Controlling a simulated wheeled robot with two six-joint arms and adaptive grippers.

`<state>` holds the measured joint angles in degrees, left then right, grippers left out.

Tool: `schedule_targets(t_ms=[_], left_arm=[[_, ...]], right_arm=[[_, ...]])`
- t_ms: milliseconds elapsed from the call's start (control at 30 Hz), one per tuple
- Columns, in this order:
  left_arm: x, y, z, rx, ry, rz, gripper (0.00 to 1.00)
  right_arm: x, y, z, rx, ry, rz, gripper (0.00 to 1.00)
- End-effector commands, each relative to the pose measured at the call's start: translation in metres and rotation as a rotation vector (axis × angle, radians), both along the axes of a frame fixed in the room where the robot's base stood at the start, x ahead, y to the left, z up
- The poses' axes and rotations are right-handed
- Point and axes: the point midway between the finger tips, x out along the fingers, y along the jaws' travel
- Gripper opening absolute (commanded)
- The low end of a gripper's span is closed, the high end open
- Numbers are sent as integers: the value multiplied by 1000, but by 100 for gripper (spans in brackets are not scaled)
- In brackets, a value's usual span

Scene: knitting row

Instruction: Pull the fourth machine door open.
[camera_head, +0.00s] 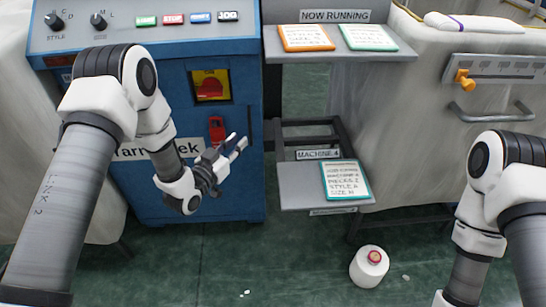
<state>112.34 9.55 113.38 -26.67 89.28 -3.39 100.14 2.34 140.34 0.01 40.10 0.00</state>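A blue machine (235,185) with a sloped control panel (110,22) stands left of centre. My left gripper (240,142) is in front of the blue machine, just below the red part and near the handle. Its fingers are apart with nothing between them. My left arm hides part of the front. My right arm is at lower right; its gripper is out of frame.
The stand's upper shelf holds an orange-framed card (306,38) and a green-framed card (367,38); its lower shelf (300,190) holds another card (345,180). A white yarn cone (369,266) is on the green floor.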

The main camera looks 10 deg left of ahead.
Motion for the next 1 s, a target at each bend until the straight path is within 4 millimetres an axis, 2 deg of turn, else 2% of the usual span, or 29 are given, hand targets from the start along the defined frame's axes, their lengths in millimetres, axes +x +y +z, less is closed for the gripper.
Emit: schedule_targets(t_ms=[33,167,533,633,833,867,900,933,1000], left_arm=[[1,1,-10,-1,-7,2,23],[8,-1,-5,1,-11,2,23],[68,-21,-6,2,-8,2,23],[75,-23,-5,0,-6,3,23],[76,-23,-4,-1,-5,3,23],[76,-23,-4,-1,-5,3,19],[76,-23,-4,-1,-5,3,5],[76,-23,-4,-1,-5,4,0],[76,-23,-4,-1,-5,4,0]], right_arm=[[1,0,-14,0,-2,1,76],[1,0,-12,0,-3,1,76],[1,0,-25,0,-2,1,76],[1,0,-26,0,-2,1,76],[1,0,-25,0,-2,1,76],[1,0,-25,0,-2,1,76],[1,0,-25,0,-2,1,76],[1,0,-25,0,-2,1,76],[1,0,-25,0,-2,1,76]])
